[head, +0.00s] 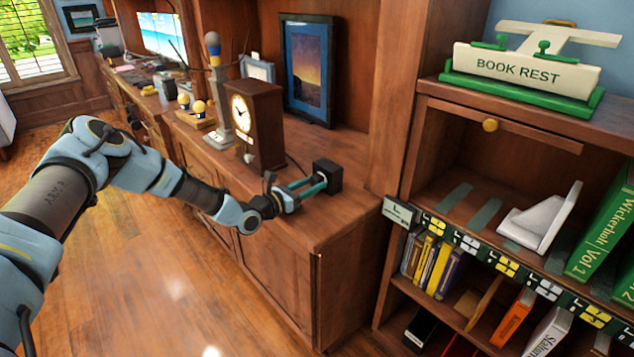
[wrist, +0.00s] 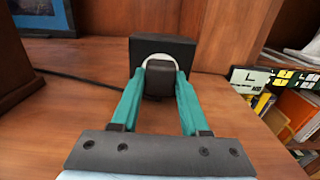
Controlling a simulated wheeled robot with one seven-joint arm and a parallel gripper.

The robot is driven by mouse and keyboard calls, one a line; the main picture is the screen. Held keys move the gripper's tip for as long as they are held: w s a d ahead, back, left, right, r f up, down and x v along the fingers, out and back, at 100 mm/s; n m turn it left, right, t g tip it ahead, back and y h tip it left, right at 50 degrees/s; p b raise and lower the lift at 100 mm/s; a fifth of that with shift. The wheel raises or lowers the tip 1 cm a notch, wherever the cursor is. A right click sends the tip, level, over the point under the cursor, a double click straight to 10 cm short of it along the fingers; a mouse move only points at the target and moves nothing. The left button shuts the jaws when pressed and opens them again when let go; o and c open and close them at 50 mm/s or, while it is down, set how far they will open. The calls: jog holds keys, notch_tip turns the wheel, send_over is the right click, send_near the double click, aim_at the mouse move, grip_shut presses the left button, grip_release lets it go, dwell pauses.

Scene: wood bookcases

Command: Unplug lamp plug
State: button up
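The lamp plug (wrist: 159,84) is a small dark block in the wrist view, seated at the white round face of a black socket box (wrist: 190,50). The box (head: 328,175) stands on the wooden counter in the head view. My gripper (wrist: 160,78) has its two teal fingers on either side of the plug, which fills the gap between their tips, and appears shut on it. In the head view my gripper (head: 318,185) reaches the box from the left. A dark cord (wrist: 75,77) runs left along the counter from behind the left finger.
A wooden clock (head: 256,125) stands left of the box, with a framed picture (head: 306,70) behind it. A bookcase with books (head: 432,262) and a BOOK REST stand (head: 527,68) is at the right. The counter's front right part (head: 340,213) is clear.

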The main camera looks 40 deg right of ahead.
grip_shut()
dwell(0.3)
jog(key=shift+a, duration=0.1)
jog(key=shift+w+a+p, duration=0.15)
jog(key=shift+a+p, duration=1.3)
jog(key=shift+a, duration=1.45)
